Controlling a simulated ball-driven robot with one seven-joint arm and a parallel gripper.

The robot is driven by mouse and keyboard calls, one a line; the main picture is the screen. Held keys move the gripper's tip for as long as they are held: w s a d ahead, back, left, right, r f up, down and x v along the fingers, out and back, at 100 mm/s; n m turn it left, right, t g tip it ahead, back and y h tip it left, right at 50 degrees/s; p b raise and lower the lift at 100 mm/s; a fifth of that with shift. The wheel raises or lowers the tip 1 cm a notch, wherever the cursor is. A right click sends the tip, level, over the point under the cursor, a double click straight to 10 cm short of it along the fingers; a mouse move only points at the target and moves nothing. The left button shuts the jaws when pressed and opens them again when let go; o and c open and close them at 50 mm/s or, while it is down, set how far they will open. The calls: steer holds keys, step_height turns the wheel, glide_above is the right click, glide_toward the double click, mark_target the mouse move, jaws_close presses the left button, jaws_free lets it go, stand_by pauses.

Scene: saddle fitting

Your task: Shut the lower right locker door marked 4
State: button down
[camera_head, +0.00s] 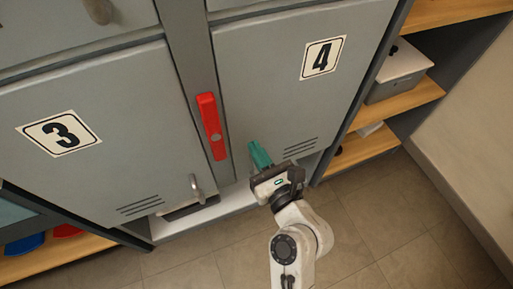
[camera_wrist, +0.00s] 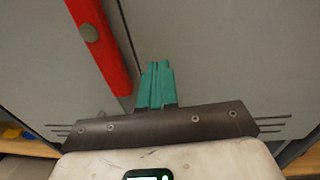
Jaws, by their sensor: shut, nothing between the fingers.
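The grey locker door marked 4 (camera_head: 300,85) is at the right in the head view, with its number plate near the top and vent slots low down. It also fills the right of the wrist view (camera_wrist: 220,60). It looks close to flush with the frame post; I cannot tell whether a small gap is left. My gripper (camera_head: 259,154) is shut and empty, its teal fingers in front of the door's lower left part. The fingers also show in the wrist view (camera_wrist: 157,84). I cannot tell whether they touch the door. No handle of door 4 is visible.
A red bar (camera_head: 210,125) is on the post between the doors. Door 3 (camera_head: 85,150) is at the left, with a metal handle (camera_head: 196,188) low down. Wooden shelves (camera_head: 400,105) with a grey box (camera_head: 398,75) stand at the right. Tiled floor in front is clear.

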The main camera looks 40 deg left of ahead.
steer(key=p+v, duration=0.1)
steer(key=v, duration=0.8)
steer(key=shift+s+d, duration=0.3)
steer(key=shift+s, duration=0.2)
